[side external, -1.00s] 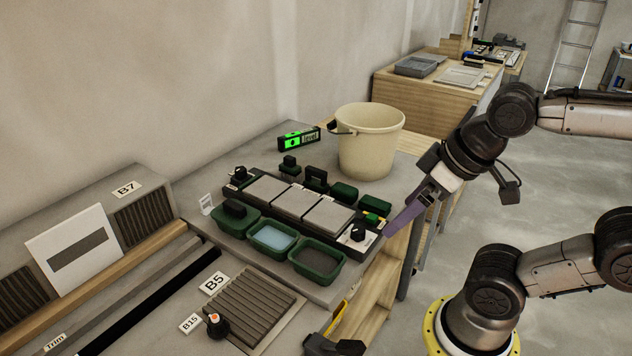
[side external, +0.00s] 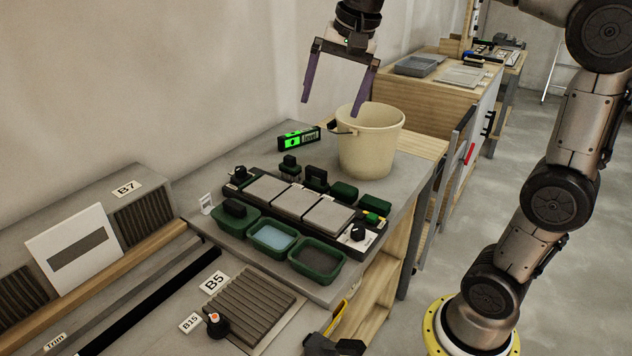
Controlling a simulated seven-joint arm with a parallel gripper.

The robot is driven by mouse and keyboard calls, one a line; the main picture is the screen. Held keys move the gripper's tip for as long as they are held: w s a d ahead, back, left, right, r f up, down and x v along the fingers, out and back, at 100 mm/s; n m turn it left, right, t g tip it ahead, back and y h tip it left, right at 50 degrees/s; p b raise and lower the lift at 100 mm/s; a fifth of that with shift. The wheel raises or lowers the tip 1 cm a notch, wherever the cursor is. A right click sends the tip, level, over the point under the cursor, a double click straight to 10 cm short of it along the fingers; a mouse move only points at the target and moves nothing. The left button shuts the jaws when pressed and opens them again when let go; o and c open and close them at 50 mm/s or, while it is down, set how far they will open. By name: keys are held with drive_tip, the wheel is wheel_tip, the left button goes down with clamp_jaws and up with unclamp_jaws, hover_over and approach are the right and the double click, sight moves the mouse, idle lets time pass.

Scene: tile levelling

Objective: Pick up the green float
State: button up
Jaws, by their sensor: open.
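Several dark green pieces lie around the tile tray on the grey worktop. A green piece with a black arched handle (side external: 316,179) stands behind the tiles. I cannot tell for certain which is the float. My gripper (side external: 331,106) is open and empty, its two purple fingers pointing down. It is high above the back of the worktop, left of and above the bucket, well clear of the green pieces.
A cream bucket (side external: 371,145) and a black level with a green display (side external: 298,138) stand at the back. Green tubs, one with blue contents (side external: 273,238) and one with grey (side external: 315,260), line the front. Grey tiles (side external: 298,200) fill the middle.

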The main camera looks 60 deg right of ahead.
drive_tip(key=w+d+f+m+g, duration=0.1)
drive_tip(key=w+d+f+m, duration=0.1)
drive_tip(key=w+d, duration=0.35)
drive_tip(key=m+g, duration=0.3)
hover_over(316, 169)
wheel_tip(316, 169, down, 14)
drive_tip(key=shift+y, duration=0.3)
drive_tip(key=f, duration=0.8)
drive_tip(key=shift+w+d, duration=0.15)
drive_tip(key=shift+d, duration=0.2)
drive_tip(key=shift+a+f, duration=0.15)
drive_tip(key=shift+f, duration=1.3)
drive_tip(key=shift+a+f, duration=0.15)
drive_tip(key=shift+f, duration=1.25)
drive_tip(key=c, duration=1.4)
drive_tip(key=shift+r, duration=0.1)
drive_tip(key=shift+c, duration=0.4)
